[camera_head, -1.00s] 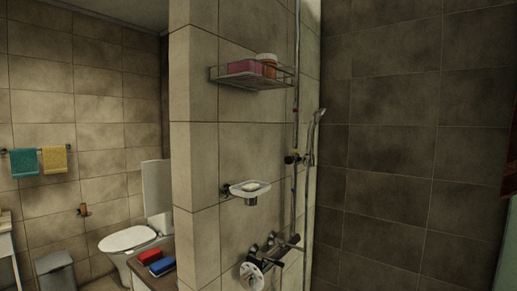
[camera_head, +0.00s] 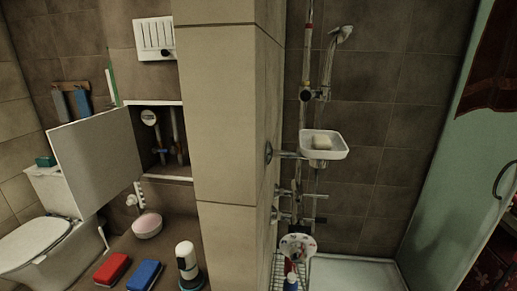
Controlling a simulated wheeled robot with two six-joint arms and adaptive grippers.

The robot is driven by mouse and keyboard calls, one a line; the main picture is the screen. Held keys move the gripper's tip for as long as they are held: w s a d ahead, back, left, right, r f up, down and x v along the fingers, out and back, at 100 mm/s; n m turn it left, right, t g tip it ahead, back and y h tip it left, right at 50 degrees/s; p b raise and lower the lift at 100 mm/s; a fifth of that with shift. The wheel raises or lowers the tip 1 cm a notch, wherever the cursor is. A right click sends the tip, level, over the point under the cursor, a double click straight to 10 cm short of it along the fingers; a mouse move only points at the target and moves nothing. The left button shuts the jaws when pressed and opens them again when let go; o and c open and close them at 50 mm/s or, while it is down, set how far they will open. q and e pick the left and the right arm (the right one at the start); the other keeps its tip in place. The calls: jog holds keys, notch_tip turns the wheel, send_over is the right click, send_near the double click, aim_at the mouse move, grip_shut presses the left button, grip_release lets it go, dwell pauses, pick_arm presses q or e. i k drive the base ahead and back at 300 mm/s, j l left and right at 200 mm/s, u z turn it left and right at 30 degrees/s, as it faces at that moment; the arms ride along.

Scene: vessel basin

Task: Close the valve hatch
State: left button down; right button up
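The valve hatch door (camera_head: 97,160) is a flat pale grey panel in the head view, left of centre. It stands swung open to the left of a recess in the tiled wall. The recess (camera_head: 160,157) has a white frame (camera_head: 160,178) and shows pipes and a round white-faced meter (camera_head: 149,117) inside. Neither of my grippers shows in the head view.
A toilet (camera_head: 40,240) stands at the left. A tiled wall corner (camera_head: 225,150) juts out right of the recess.

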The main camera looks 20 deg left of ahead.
aim_at(98, 157)
jog(key=j, duration=0.7)
jog(key=k+j, duration=0.15)
jog(key=j, duration=0.6)
jog(key=j+z, duration=0.1)
jog(key=j, duration=0.6)
jog(key=k+j, duration=0.15)
jog(key=j, duration=0.55)
jog(key=k+j, duration=0.1)
jog(key=j, duration=0.65)
jog(key=i+z, duration=0.05)
